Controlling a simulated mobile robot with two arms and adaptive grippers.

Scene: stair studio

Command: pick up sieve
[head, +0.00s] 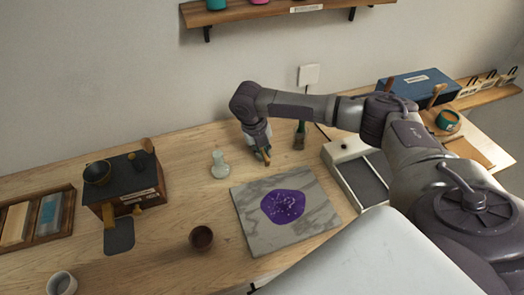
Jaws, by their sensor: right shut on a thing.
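My right gripper (263,155) reaches down at the back of the wooden worktable, just behind the grey marbled slab. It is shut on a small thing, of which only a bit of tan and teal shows. I cannot tell from this view whether that is the sieve. No other thing here is clearly a sieve. A dark round bowl-like piece (97,173) sits on the black-topped box at the left, but its kind is unclear. My left gripper is not in view.
A purple patch (283,206) lies on the marbled slab (250,240). A pale glass bottle (219,165) and a brush (300,136) stand near my gripper. A brown cup (202,238) is in front. A shelf (270,14) hangs above.

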